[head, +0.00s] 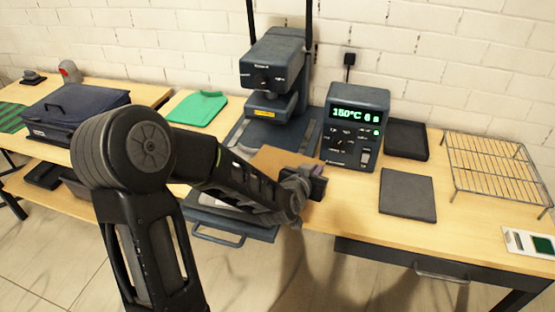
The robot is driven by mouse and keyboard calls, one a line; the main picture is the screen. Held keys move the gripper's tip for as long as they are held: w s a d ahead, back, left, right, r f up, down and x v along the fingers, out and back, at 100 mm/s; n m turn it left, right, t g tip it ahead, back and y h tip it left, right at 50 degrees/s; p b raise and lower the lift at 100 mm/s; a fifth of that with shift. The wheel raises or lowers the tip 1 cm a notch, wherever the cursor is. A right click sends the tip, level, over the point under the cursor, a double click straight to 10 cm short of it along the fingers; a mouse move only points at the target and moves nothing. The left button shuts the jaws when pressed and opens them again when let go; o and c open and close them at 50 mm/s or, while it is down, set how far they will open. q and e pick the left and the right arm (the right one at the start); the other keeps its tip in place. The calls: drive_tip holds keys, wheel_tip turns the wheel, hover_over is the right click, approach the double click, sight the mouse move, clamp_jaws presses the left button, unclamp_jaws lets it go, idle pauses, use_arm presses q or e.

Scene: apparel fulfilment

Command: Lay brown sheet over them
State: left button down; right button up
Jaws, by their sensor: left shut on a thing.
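A brown sheet (275,158) shows partly in front of the heat press (272,75). My left arm comes across from the left and hides much of that area. My left gripper (316,184) is shut on the sheet near its right front side, over the table's front part. A pulled-out tray with a handle (220,238) juts from the table front below my arm, and something pale lies in it. What lies under the sheet is hidden. My right gripper is not in view.
The control box (353,128) reads 150°C. Two dark pads (408,194) and a wire rack (492,165) are at the right. A green shirt (198,106) lies left of the press. A dark case (75,112) stands on the left table.

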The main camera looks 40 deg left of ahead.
use_arm(q)
drive_tip(key=a, duration=0.3)
drive_tip(key=s+a+n+y, duration=0.1)
drive_tip(key=a, duration=0.3)
drive_tip(key=a+f+y, duration=0.1)
drive_tip(key=a, duration=0.3)
drive_tip(key=shift+s+a+n+g, duration=0.15)
drive_tip(key=shift+s+n+g, duration=0.1)
drive_tip(key=shift+n+g, duration=0.05)
wheel_tip(320, 180, down, 4)
drive_tip(key=b, duration=0.3)
drive_tip(key=shift+f, duration=0.2)
drive_tip(key=shift+f+b, duration=0.55)
drive_tip(key=shift+b, duration=0.2)
drive_tip(key=c, duration=1.5)
unclamp_jaws()
drive_tip(key=shift+s, duration=0.1)
